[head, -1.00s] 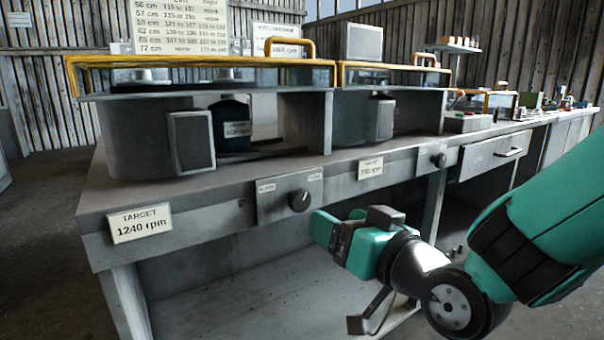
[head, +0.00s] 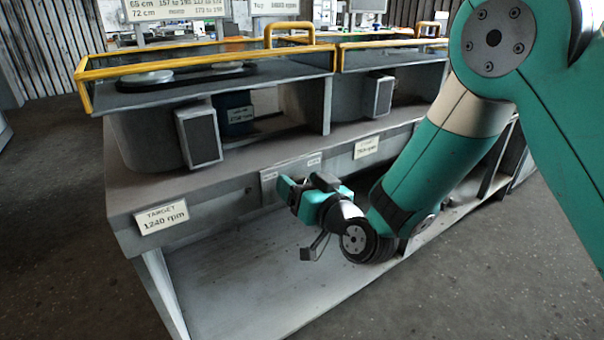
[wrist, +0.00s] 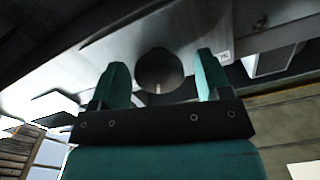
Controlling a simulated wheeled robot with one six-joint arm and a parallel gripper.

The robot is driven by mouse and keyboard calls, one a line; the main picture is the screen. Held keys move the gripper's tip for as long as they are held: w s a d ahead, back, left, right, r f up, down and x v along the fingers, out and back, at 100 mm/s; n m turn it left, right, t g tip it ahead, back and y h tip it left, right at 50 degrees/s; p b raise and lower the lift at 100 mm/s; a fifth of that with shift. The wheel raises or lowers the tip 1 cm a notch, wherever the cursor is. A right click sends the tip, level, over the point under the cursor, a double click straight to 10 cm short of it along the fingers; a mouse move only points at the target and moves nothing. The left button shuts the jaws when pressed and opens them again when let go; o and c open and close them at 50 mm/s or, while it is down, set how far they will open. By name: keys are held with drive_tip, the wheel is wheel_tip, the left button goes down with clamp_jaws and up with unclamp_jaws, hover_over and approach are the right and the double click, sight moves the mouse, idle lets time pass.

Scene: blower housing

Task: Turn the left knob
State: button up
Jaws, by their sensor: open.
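The left knob (wrist: 160,72) is a dark round dial with a pale pointer mark, seen in the wrist view between my gripper's fingers. My gripper (wrist: 158,78) is open, one teal finger on each side of the knob; I cannot tell whether either finger touches it. In the head view my gripper (head: 286,190) is at the left control plate (head: 269,178) on the bench front, and it hides the knob there.
The bench front (head: 232,199) carries a "TARGET 1240 rpm" label (head: 161,217) to the left and another rpm label (head: 366,147) to the right. Blower housings with yellow-framed covers (head: 205,63) stand on top. An open lower shelf (head: 235,285) lies below.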

drive_tip(key=c, duration=0.9)
drive_tip(key=n+b, duration=0.1)
drive_tip(key=n, duration=0.3)
drive_tip(key=shift+a+f, duration=0.1)
drive_tip(key=shift+a, duration=0.05)
drive_tip(key=shift+n+b, duration=0.45)
drive_tip(key=shift+n, duration=0.25)
drive_tip(key=o, duration=0.9)
